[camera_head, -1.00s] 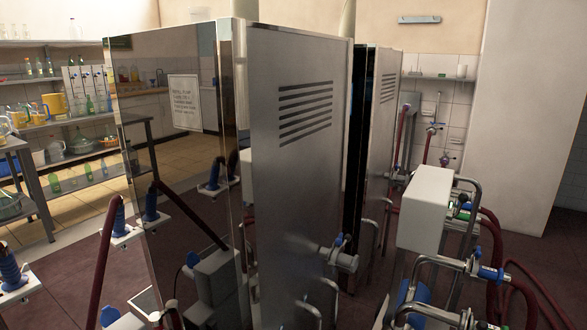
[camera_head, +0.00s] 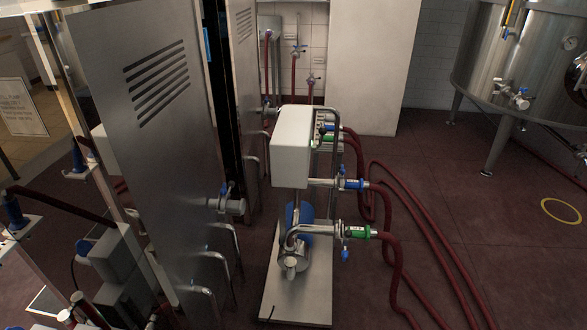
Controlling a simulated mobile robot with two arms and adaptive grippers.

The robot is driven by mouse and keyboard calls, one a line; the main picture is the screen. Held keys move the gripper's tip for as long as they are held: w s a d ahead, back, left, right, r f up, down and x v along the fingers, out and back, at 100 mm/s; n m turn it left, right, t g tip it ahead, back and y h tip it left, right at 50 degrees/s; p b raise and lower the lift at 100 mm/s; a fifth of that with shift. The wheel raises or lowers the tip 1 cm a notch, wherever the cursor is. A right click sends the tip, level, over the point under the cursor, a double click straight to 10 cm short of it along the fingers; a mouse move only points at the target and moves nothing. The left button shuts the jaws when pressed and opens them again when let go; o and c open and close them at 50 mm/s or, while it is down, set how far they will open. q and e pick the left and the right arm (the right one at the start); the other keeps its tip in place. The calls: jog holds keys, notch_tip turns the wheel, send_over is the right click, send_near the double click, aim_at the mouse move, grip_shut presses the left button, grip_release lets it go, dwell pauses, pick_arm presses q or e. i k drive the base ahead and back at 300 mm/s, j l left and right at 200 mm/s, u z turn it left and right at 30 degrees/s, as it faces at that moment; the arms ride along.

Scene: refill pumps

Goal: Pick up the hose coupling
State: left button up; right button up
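A hose coupling with a blue band (camera_head: 353,184) sits on the upper pipe of the pump unit, with a dark red hose running from it. A second coupling with a green band (camera_head: 358,231) sits on the lower pipe, also with a red hose. I cannot tell which coupling the task means. Another blue hose end (camera_head: 15,212) shows at the left edge beside a dark hose.
The pump unit has a white box (camera_head: 291,147) and a metal base plate (camera_head: 296,302). A tall steel cabinet (camera_head: 150,150) stands to its left. Red hoses (camera_head: 428,235) lie across the floor at right. A steel tank (camera_head: 522,65) stands at back right. The right floor is mostly clear.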

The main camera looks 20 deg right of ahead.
aim_at(366, 233)
jog(key=z, duration=1.15)
